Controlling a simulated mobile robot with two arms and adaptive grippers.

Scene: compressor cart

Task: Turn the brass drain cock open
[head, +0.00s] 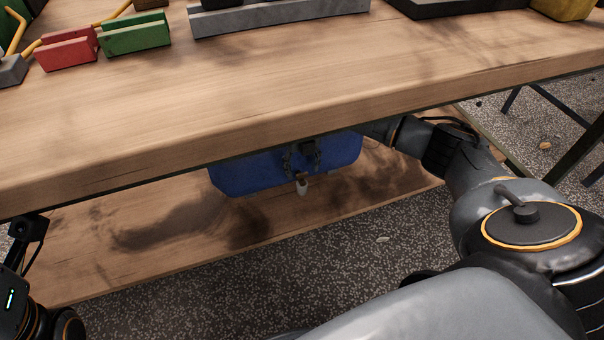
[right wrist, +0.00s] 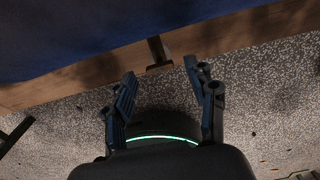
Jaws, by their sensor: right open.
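The blue tank (head: 240,176) sits under the bench on the lower shelf. It also fills the upper left of the right wrist view (right wrist: 60,40). The drain cock (head: 302,187) hangs low at the tank's front, with a pale lower end. In the right wrist view the cock is a brown stem with a short crossbar (right wrist: 158,68). My right gripper (right wrist: 163,70) is open, and in that view the crossbar appears between its fingertips with a gap on both sides. In the head view the right gripper is small and dark in front of the tank. My left gripper's fingers are out of view.
The wooden bench top (head: 300,75) overhangs the tank and hides its upper part. The lower shelf (head: 150,235) is bare beside the tank. Red (head: 67,50) and green (head: 135,35) blocks stand on the bench top. Speckled floor lies in front of the shelf.

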